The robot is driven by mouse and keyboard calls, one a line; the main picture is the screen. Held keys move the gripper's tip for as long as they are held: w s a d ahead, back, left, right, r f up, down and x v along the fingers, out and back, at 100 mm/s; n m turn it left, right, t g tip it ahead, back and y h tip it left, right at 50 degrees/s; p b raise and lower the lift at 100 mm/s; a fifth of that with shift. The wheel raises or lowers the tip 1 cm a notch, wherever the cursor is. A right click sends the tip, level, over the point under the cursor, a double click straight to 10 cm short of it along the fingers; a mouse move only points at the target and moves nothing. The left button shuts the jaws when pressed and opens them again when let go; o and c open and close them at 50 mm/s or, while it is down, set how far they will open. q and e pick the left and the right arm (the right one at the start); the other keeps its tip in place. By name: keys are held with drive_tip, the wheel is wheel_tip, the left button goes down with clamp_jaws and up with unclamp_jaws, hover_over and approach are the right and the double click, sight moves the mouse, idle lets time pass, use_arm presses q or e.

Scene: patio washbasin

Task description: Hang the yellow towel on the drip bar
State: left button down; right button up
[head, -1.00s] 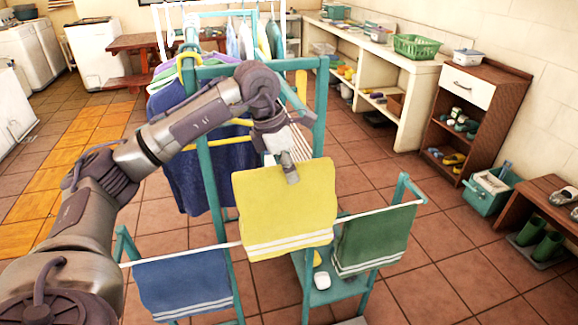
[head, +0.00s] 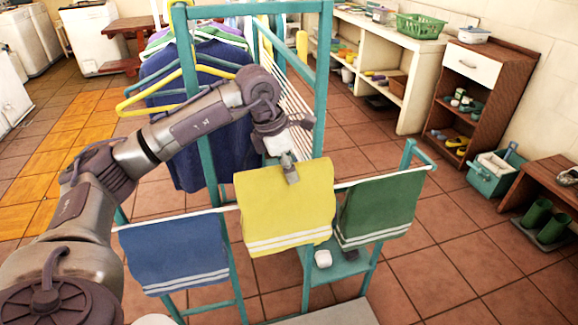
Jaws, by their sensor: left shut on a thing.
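The yellow towel (head: 285,208) with white stripes near its lower edge hangs between a blue towel and a green towel. My left gripper (head: 290,172) is shut on its top edge. The drip bar (head: 341,185) is a thin pale bar across the front of the teal rack; the yellow towel hides its middle, so I cannot tell whether the towel is over the bar or in front of it. The blue towel (head: 173,252) hangs on the bar at the left, the green towel (head: 381,209) at the right. My right gripper is not in view.
The teal rack frame (head: 322,90) stands behind the towels, with clothes on hangers (head: 195,110) at its left. A low shelf (head: 345,264) holds a white item. A brown cabinet (head: 480,105) and a teal bin (head: 492,175) stand at the right. The tiled floor between is clear.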

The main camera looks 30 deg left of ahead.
sight(289, 198)
use_arm(q)
drive_tip(key=shift+f+b, duration=2.9)
drive_tip(key=shift+f, duration=1.45)
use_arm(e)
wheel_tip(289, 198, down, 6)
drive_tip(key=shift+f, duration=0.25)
use_arm(q)
drive_tip(key=c, duration=0.9)
unclamp_jaws()
drive_tip(key=shift+c, duration=0.2)
wheel_tip(289, 198, up, 9)
drive_tip(key=p, duration=0.6)
drive_tip(key=shift+r+p, duration=0.1)
drive_tip(key=shift+p, duration=0.25)
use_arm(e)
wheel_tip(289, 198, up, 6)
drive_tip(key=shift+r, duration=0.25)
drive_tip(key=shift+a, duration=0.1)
